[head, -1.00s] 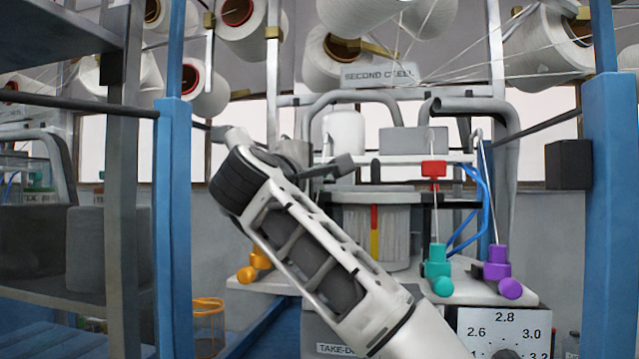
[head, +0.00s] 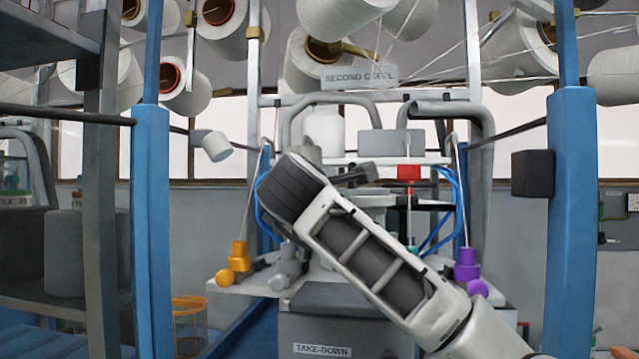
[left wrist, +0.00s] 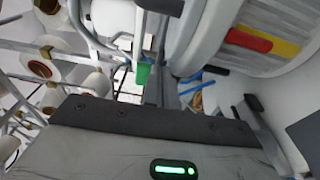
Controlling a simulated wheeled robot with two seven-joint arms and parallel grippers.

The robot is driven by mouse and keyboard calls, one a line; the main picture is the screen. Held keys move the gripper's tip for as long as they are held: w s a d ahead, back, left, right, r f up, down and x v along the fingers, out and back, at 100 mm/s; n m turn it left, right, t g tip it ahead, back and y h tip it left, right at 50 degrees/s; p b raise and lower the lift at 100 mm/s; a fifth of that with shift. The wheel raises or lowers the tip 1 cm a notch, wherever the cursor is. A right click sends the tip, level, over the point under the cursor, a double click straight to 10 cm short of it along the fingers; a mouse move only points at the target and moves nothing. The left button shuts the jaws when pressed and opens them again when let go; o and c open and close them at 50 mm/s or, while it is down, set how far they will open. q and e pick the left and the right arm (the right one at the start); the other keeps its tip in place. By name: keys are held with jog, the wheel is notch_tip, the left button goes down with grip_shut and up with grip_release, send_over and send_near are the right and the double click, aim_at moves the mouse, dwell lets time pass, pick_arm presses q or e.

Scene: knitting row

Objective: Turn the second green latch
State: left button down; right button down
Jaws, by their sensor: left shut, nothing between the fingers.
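A teal-green latch (head: 413,249) hangs below a red block on a rod in the head view; my arm hides most of it. An orange latch (head: 238,258), a grey latch-like handle (head: 286,268) and a purple latch (head: 467,264) stand along the same white ledge. In the left wrist view a small green block (left wrist: 142,74) shows beside my left gripper (left wrist: 155,88); I cannot tell whether it is a latch. The left gripper is shut and empty. A pale arm of mine crosses the middle of the head view. My right gripper is not seen.
Blue posts (head: 572,220) stand on both sides. A grey box labelled TAKE-DOWN (head: 330,320) is below the ledge. White yarn cones (head: 335,20) hang above.

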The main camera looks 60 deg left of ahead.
pick_arm(q)
jog(key=shift+g, duration=0.3)
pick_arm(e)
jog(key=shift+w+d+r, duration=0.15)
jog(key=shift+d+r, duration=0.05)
pick_arm(q)
jog(key=shift+w, duration=0.1)
jog(key=s+d+b, duration=0.1)
jog(key=d, duration=1.2)
jog(key=shift+s+b, duration=0.25)
jog(key=shift+b, duration=0.15)
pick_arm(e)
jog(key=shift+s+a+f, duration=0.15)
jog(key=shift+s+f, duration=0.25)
